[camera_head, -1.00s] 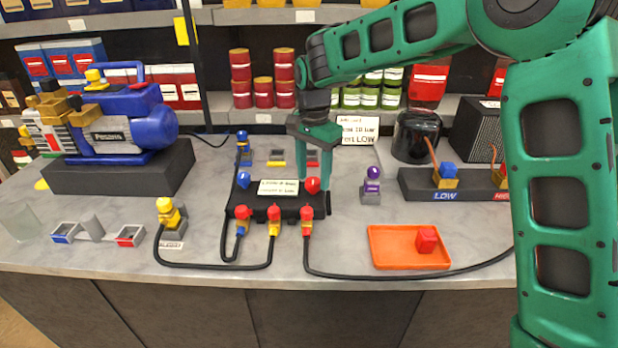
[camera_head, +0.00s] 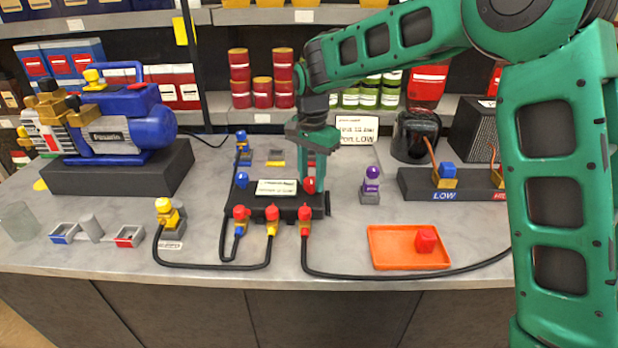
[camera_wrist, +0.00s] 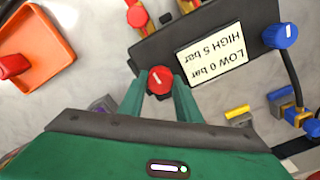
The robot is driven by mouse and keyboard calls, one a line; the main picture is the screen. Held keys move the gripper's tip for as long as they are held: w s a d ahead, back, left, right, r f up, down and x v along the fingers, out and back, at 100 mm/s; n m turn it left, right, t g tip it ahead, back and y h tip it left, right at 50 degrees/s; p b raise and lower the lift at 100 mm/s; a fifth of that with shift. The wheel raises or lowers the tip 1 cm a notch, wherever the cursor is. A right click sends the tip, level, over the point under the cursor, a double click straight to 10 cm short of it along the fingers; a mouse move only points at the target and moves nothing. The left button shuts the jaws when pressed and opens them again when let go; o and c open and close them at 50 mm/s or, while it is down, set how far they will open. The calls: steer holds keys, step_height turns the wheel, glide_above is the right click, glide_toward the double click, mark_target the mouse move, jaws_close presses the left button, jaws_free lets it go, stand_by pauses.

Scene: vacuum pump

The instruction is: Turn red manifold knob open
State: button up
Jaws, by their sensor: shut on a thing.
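The red manifold knob (camera_head: 309,185) sits at the right end of the black manifold block (camera_head: 258,208). My gripper (camera_head: 314,178) comes down from above and is shut on this knob. In the wrist view the red knob (camera_wrist: 160,80) shows between the two green fingertips, with a pale mark line across its top that is slightly tilted. A blue knob (camera_head: 241,180) is at the block's left end and also shows in the wrist view (camera_wrist: 281,36). A white label (camera_wrist: 212,56) reading "LOW 0 bar, HIGH 5 bar" lies on the block between the knobs.
Red and yellow hose fittings (camera_head: 271,215) line the block's front edge, with black hoses on the counter. An orange tray (camera_head: 390,262) with a red cube (camera_head: 426,240) is front right. A purple-topped fitting (camera_head: 371,180) stands right of the block. A blue pump (camera_head: 125,125) is at left.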

steer(key=n, duration=0.4)
steer(key=shift+d, duration=0.1)
steer(key=n, duration=0.4)
steer(key=shift+n, duration=0.4)
steer(key=n, duration=0.4)
steer(key=shift+n, duration=2.2)
steer(key=o, duration=1.1)
steer(key=shift+c, duration=0.2)
